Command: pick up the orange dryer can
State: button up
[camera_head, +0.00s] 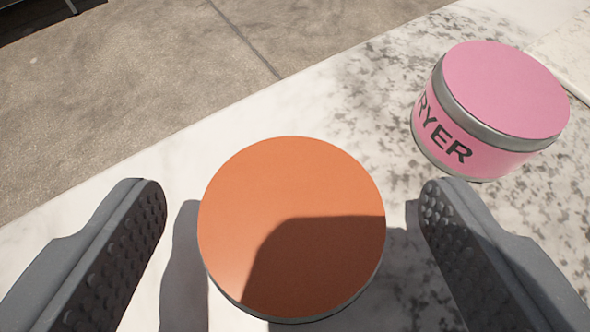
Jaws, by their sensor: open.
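The orange dryer can (275,195) stands upright on a pale, speckled surface, seen from above with its orange round top facing me. A thin grey rim shows along its lower edge, and its side is mostly hidden. My gripper (292,208) is open, with one dark, studded finger to the left of the can and the other to the right. A gap of pale surface shows between each finger and the can in this view. A shadow covers the lower right of the can's top. How high the fingers are against the can I cannot tell.
A pink can (505,90) with "RYER" visible on its side stands at the upper right, behind the right finger. The pale surface (250,125) ends in a diagonal edge, with grey concrete ground (120,90) beyond at the upper left. A dark object shows in the top left corner.

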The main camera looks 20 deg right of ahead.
jog(key=shift+w, duration=0.15)
jog(key=c, duration=1.1)
jog(key=shift+r, duration=0.15)
